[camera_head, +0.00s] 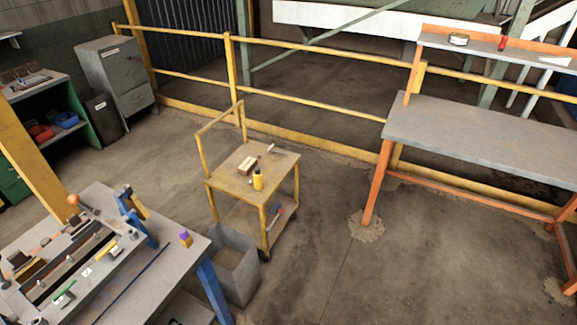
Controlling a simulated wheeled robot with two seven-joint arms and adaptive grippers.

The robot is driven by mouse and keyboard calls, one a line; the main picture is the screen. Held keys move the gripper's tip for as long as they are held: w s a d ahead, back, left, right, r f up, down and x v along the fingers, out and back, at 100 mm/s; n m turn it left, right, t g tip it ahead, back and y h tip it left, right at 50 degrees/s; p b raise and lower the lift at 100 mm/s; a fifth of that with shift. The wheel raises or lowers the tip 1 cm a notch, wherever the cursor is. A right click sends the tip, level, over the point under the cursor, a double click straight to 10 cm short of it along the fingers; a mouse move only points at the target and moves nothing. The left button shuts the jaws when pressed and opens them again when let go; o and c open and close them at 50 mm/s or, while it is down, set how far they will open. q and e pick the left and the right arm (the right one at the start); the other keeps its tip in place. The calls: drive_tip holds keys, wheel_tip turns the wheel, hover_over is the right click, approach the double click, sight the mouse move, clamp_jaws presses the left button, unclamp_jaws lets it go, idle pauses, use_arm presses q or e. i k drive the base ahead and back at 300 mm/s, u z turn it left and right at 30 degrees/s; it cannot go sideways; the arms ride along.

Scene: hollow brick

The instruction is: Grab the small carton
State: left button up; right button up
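A small tan box (247,164), which looks like a small carton, lies on the top shelf of the yellow cart (228,175) in the middle of the view. A yellow bottle (258,180) stands just in front of it, and a small grey metal item (272,149) lies behind it to the right. Another small box (459,39), dark with a pale label, sits on the upper shelf of the orange-legged bench at the right. I cannot tell from the picture which box is meant. Neither of my grippers shows.
A cluttered workbench (185,268) with blue legs stands at the lower left, with a grey bin (236,262) between it and the cart. A grey bench (480,135) is at the right. A yellow railing (320,102) runs behind. The floor (330,230) right of the cart is clear.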

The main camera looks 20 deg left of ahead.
sight(247, 166)
drive_tip(key=z, duration=0.05)
drive_tip(key=i, duration=3.2)
drive_tip(key=u, duration=3)
